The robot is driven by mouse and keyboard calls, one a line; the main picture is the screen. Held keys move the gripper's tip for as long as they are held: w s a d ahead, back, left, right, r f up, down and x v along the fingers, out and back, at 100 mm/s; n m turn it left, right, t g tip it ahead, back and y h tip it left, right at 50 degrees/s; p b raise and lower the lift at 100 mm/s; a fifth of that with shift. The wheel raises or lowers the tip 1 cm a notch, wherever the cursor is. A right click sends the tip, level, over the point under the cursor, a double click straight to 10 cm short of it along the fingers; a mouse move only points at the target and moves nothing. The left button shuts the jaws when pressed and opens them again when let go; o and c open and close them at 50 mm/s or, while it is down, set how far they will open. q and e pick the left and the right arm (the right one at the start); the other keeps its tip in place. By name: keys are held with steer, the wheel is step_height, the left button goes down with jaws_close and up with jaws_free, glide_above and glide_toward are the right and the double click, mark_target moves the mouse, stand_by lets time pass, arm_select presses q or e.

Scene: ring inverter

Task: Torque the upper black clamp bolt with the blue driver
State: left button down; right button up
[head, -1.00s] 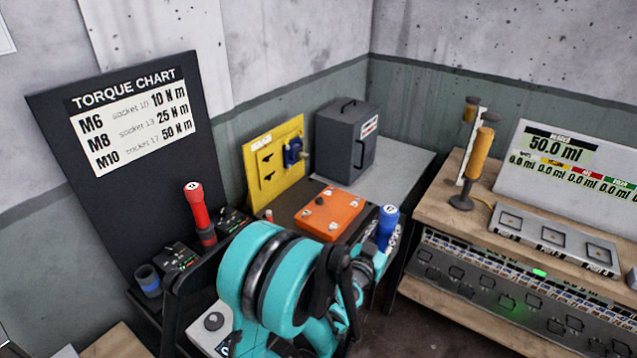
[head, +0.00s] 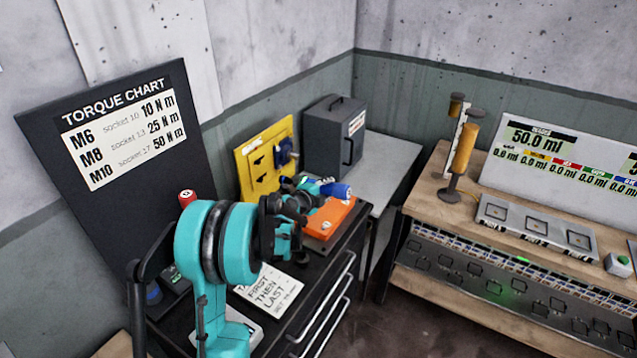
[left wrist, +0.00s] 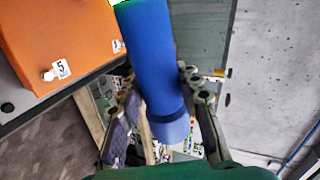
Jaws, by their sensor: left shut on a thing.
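The blue driver (head: 333,189) is in my left gripper (head: 303,195), lying nearly level above the orange box and in front of the yellow panel. In the left wrist view the blue driver (left wrist: 150,60) runs between the two fingers of my left gripper (left wrist: 158,92). The yellow panel (head: 247,172) carries small black clamps, the upper one (head: 261,159) left of a dark blue fitting (head: 286,152). The gripper hides part of the panel's lower right. The driver's tip is not clear in either view. My right gripper is not in view.
The orange box (head: 338,216) with numbered tags sits on the black cabinet, below my left gripper. A grey case (head: 333,140) stands behind. A red driver (head: 187,198) and the torque chart (head: 122,128) are at left. A wooden bench (head: 425,205) stands at right.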

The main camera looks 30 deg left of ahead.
mark_target(299, 180)
arm_select(q)
steer(key=a+m, duration=0.1)
steer(key=a, duration=0.2)
steer(key=shift+a+m, duration=0.15)
steer(key=shift+m, duration=0.25)
steer(key=shift+w+a+b, duration=0.2)
steer(key=shift+a+b, duration=0.1)
steer(key=shift+a, duration=2.75)
steer(key=shift+r, duration=0.2)
steer(key=shift+a, duration=1.35)
stand_by(0.6)
